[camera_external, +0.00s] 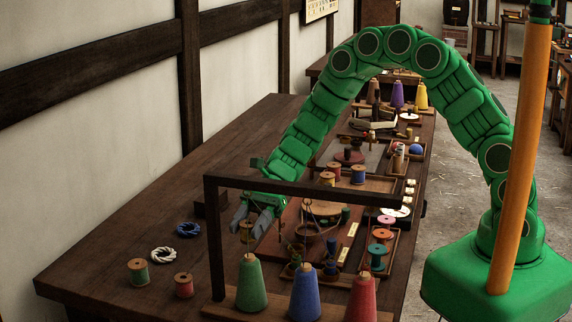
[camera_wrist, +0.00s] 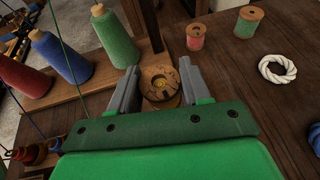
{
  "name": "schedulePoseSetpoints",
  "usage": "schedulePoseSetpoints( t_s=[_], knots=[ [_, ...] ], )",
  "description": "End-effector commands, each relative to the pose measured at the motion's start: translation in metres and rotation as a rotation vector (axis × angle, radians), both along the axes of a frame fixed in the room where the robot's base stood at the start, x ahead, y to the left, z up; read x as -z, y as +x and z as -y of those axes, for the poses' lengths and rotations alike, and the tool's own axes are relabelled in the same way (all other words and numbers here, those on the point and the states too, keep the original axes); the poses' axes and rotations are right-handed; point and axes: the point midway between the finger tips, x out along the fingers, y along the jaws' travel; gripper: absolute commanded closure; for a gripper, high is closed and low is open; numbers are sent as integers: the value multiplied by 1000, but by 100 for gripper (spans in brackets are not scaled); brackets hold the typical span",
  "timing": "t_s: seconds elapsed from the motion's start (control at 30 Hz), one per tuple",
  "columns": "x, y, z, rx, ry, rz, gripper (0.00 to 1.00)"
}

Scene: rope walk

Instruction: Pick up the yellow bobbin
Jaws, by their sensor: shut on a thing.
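The yellow bobbin (camera_external: 247,234) sits between the grey fingers of my gripper (camera_external: 250,226), left of the tray. In the wrist view I see the bobbin (camera_wrist: 160,84) end-on, with its round wooden flange and centre hole, between the two fingers of my gripper (camera_wrist: 159,72). My gripper is shut on it. The fingers hide its sides, and I cannot tell whether its lower end touches the table.
A dark wooden frame (camera_external: 214,245) stands close to my gripper. Green (camera_external: 250,285), blue (camera_external: 304,292) and red (camera_external: 362,302) cones stand in front. Green (camera_external: 138,272) and red (camera_external: 184,286) bobbins, a white rope ring (camera_external: 163,255) and a blue one (camera_external: 188,230) lie left. The far-left tabletop is clear.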

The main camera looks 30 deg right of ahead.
Motion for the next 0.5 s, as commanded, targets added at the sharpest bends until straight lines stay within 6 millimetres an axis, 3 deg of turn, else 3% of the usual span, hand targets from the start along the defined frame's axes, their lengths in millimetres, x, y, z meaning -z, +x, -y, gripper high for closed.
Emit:
schedulePoseSetpoints(
  t_s=[0.1,0.5],
  knots=[
    [-15,-6,9,2,1,2,82],
    [-41,-42,59,2,2,-1,82]
  ],
)
